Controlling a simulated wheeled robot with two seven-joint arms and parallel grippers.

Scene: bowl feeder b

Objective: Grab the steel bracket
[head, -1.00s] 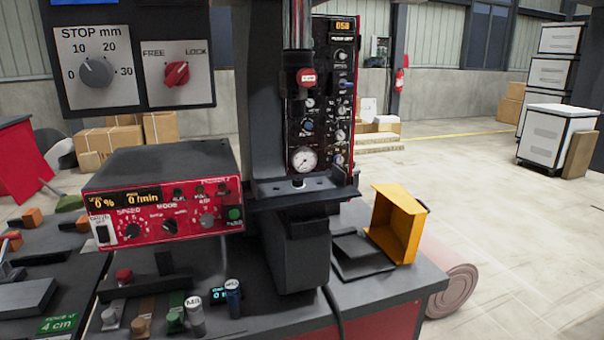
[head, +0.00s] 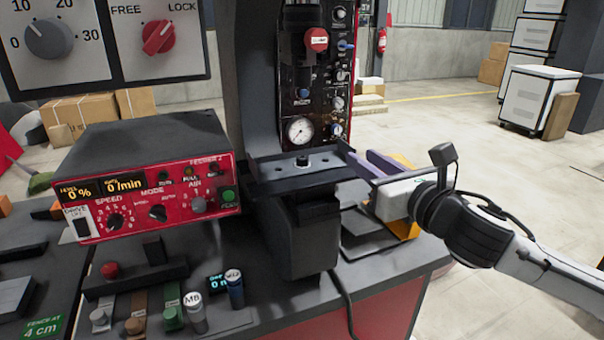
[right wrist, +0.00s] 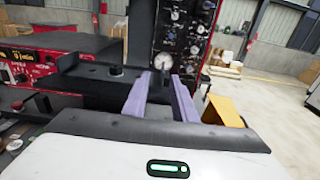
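A dark grey, flat metal piece (head: 275,170) sits on the press bed under the press head. A small black knob (head: 302,161) stands on it, and it also shows in the right wrist view (right wrist: 90,82). I cannot tell for sure whether this is the steel bracket; no other piece stands out as one. My right gripper (head: 364,160) has come in from the right, with its purple fingers beside the right end of the bed. In the right wrist view its fingers (right wrist: 166,82) are apart, with nothing clearly held. My left gripper is not in view.
A yellow bin (head: 405,228) stands behind and below my right gripper, partly hidden. A red-fronted control box (head: 150,190) is left of the press. A dark cable (head: 345,300) hangs at the front.

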